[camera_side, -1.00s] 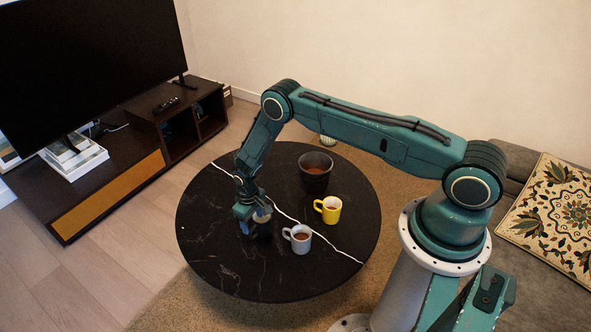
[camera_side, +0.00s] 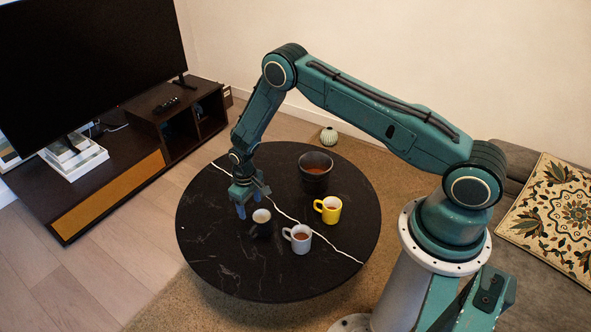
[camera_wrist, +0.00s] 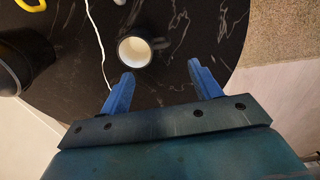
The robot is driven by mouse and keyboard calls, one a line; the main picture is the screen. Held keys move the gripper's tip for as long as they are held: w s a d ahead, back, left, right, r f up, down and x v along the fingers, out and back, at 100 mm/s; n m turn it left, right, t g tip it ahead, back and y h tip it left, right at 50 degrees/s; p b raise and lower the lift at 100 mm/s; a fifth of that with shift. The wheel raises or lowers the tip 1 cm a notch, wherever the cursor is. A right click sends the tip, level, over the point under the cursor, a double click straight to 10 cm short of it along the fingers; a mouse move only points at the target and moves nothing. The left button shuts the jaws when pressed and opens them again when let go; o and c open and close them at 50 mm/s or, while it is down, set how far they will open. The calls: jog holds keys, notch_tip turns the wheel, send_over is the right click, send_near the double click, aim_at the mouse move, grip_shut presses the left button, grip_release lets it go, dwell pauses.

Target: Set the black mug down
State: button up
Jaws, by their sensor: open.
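The black mug (camera_side: 261,226), with a pale inside, stands upright on the round black marble table (camera_side: 220,262). In the wrist view the black mug (camera_wrist: 134,51) lies beyond my fingertips, slightly left of the middle, with its handle on the right. My gripper (camera_side: 252,206) is open and empty, above and just behind the mug in the side view. Its two blue fingers show apart in the wrist view (camera_wrist: 160,72), with nothing between them.
A white mug (camera_side: 300,240) and a yellow mug (camera_side: 329,209), both holding brown liquid, stand to the right of the black mug. A larger dark pot (camera_side: 315,172) stands behind them. The table's left side is clear.

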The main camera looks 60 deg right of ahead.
jog(key=shift+r, duration=0.1)
dwell(0.3)
jog(key=s+r+t, duration=0.1)
jog(key=s+r, duration=0.2)
jog(key=r, duration=1.4)
jog(key=s+r+t, duration=0.2)
jog(key=r, duration=1.5)
jog(key=s+a+r, duration=0.1)
jog(key=s+r, duration=1)
jog(key=s, duration=0.1)
jog(key=s+r+t, duration=0.2)
jog(key=s, duration=1.4)
jog(key=shift+s+a+r+m+t, duration=0.2)
jog(key=shift+a+r+m+t, duration=0.1)
jog(key=shift+a, duration=0.1)
